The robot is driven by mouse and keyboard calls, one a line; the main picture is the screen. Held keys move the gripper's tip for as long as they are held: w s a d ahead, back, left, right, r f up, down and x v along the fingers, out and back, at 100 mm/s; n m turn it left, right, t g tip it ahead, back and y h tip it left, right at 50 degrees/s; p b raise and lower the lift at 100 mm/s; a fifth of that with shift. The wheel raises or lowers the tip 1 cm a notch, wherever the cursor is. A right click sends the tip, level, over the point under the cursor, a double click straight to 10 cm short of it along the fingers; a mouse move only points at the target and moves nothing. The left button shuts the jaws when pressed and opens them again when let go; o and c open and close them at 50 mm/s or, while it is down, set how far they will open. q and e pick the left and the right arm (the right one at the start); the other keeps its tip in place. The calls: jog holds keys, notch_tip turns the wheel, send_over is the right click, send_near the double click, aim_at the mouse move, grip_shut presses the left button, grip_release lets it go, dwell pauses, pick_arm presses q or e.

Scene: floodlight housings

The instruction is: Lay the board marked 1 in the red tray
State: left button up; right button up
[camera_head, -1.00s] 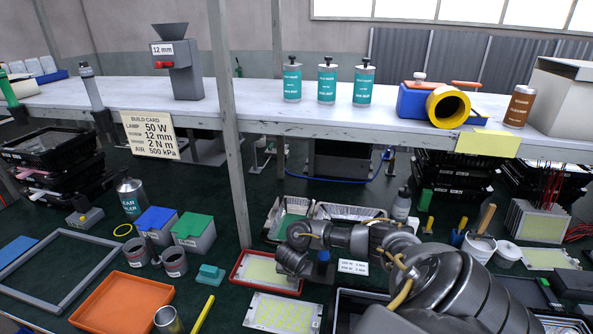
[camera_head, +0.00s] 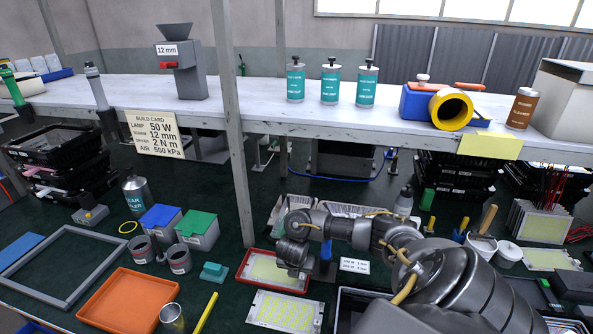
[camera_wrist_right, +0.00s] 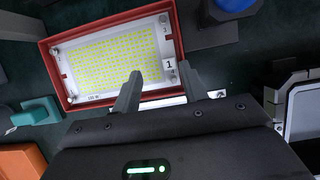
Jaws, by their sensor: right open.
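The board marked 1 (camera_wrist_right: 112,62), a white plate with a yellow LED grid, lies inside the red tray (camera_wrist_right: 52,72) in the right wrist view. Its label 1 shows at its right end, by my finger. In the head view the board (camera_head: 262,266) and the tray (camera_head: 247,282) are partly hidden by my right arm. My right gripper (camera_wrist_right: 161,72) is open and empty over the tray's near right side, its fingers apart. It also shows in the head view (camera_head: 293,272). My left gripper is not in view.
A second LED board (camera_head: 286,312) lies in front of the red tray. An orange tray (camera_head: 130,305), a teal block (camera_head: 214,272) and a yellow stick (camera_head: 206,312) lie to the left. A steel post (camera_head: 238,160) stands behind the red tray.

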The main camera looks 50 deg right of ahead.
jog(key=p+v, duration=0.3)
jog(key=v, duration=0.3)
jog(key=shift+w+p, duration=0.1)
jog(key=shift+p, duration=0.3)
jog(key=shift+f, duration=0.1)
jog(key=b, duration=0.4)
send_over(299, 280)
jog(key=a, duration=0.1)
notch_tip(299, 280, down, 5)
jog(key=shift+a+r, duration=0.15)
jog(key=b+x, duration=0.2)
jog(key=x, duration=0.2)
jog(key=shift+d+f, duration=0.25)
jog(key=shift+w+d+f, duration=0.1)
jog(key=shift+d+f, duration=0.1)
jog(key=shift+f, duration=0.3)
jog(key=shift+r, duration=0.1)
